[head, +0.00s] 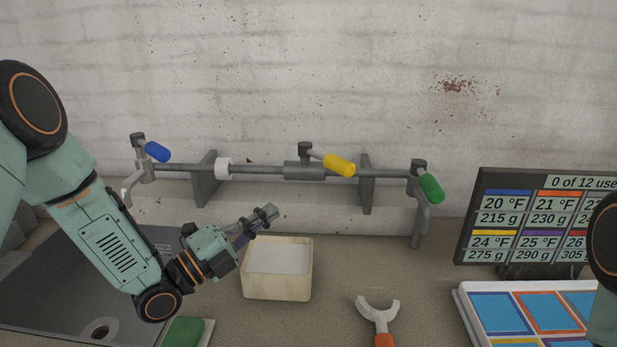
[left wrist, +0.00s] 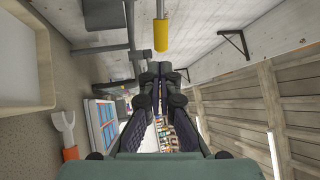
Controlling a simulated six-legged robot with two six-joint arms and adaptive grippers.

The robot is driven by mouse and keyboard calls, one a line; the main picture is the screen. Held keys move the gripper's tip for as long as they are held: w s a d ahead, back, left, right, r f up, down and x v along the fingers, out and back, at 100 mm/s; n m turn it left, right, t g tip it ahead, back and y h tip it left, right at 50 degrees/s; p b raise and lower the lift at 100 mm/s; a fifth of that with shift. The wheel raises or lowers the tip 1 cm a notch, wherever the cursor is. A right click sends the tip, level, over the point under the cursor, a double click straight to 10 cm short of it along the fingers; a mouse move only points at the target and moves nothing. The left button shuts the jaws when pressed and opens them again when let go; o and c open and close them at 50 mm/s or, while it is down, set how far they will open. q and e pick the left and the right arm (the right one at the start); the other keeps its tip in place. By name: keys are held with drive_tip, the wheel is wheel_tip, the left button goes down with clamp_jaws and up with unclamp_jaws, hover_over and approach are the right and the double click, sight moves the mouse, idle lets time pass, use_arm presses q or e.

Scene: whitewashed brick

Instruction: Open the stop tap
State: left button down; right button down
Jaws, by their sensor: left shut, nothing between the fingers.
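A grey pipe (head: 258,169) runs along the wall. In its middle sits a valve body (head: 304,170) with a yellow-handled lever (head: 339,165), pointing right and out from the wall. A blue-handled tap (head: 157,151) is at the pipe's left end and a green-handled tap (head: 431,187) at its right end. My left gripper (head: 270,212) is shut and empty, below and left of the yellow lever and apart from it. In the left wrist view the yellow handle (left wrist: 160,35) hangs beyond the shut fingertips (left wrist: 160,72). My right gripper is out of view.
A wooden box (head: 277,288) stands below the left gripper. A sink (head: 50,285) is at left, with a green block (head: 187,331) near it. A fork-ended tool (head: 379,318) lies in front. A display (head: 535,222) and a coloured tray (head: 468,310) are at right.

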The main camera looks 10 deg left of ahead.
use_arm(q)
drive_tip(key=w+d+r, duration=0.1)
drive_tip(key=w+d, duration=0.1)
drive_tip(key=d, duration=0.1)
drive_tip(key=p, duration=0.1)
approach(334, 169)
drive_tip(key=x, duration=0.5)
drive_tip(key=shift+d, duration=0.4)
drive_tip(key=shift+w+d+r+p, duration=0.25)
drive_tip(key=shift+w+p, duration=0.05)
drive_tip(key=shift+w, duration=0.15)
drive_tip(key=shift+w+a, duration=0.2)
drive_tip(key=shift+w+d+f, duration=0.1)
drive_tip(key=shift+d+f, duration=0.05)
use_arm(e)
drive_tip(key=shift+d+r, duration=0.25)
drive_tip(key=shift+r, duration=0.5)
